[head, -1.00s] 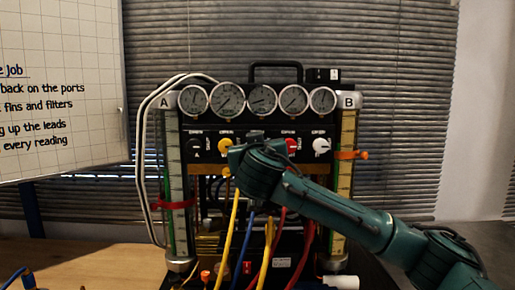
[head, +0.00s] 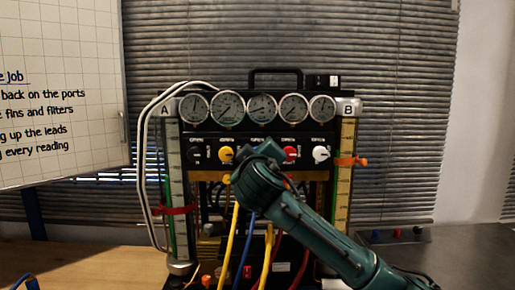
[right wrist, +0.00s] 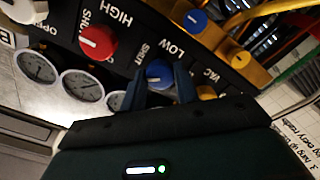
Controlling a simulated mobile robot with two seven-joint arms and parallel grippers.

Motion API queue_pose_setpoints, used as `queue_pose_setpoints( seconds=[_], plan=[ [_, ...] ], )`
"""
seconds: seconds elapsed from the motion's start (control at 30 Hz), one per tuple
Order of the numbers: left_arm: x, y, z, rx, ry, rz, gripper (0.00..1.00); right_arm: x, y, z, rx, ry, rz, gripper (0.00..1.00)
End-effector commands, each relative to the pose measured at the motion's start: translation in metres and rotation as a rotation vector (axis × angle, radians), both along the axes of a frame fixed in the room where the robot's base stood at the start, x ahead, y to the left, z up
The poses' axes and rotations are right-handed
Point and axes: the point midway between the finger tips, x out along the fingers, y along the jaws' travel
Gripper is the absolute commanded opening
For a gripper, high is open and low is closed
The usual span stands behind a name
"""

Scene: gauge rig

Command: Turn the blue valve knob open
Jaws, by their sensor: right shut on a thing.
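The blue valve knob (right wrist: 158,72) shows in the right wrist view, on the black panel between the LOW and SHUT markings. The two fingers of my right gripper (right wrist: 163,83) are closed around it, one on each side. In the head view my right gripper (head: 264,150) is against the panel's knob row and hides the blue knob. The panel belongs to the gauge rig (head: 263,135). The knob's exact pointer direction is not clear. My left gripper is not in view.
A yellow knob (head: 226,154) and a red knob (head: 291,154) flank my gripper closely, with a white knob (head: 320,154) farther right. Several gauges sit above. A blue hose (head: 240,255) and yellow hoses hang below. Open wooden table (head: 90,265) lies at left.

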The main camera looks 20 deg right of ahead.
Motion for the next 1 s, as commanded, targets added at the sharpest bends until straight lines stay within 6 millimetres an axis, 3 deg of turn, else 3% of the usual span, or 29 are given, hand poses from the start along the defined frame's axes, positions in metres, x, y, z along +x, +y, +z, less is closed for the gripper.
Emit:
queue_pose_setpoints(
  seconds=[0.03,0.6,1.0],
  plan=[
    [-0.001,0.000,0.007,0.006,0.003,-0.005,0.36,0.000,0.000,0.003,-0.043,0.018,0.000,0.08],
    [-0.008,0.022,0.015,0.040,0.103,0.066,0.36,0.000,0.000,0.003,-0.562,0.167,0.001,0.08],
    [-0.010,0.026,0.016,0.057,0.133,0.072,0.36,0.000,0.000,-0.001,-0.826,0.240,0.002,0.08]
  ],
)
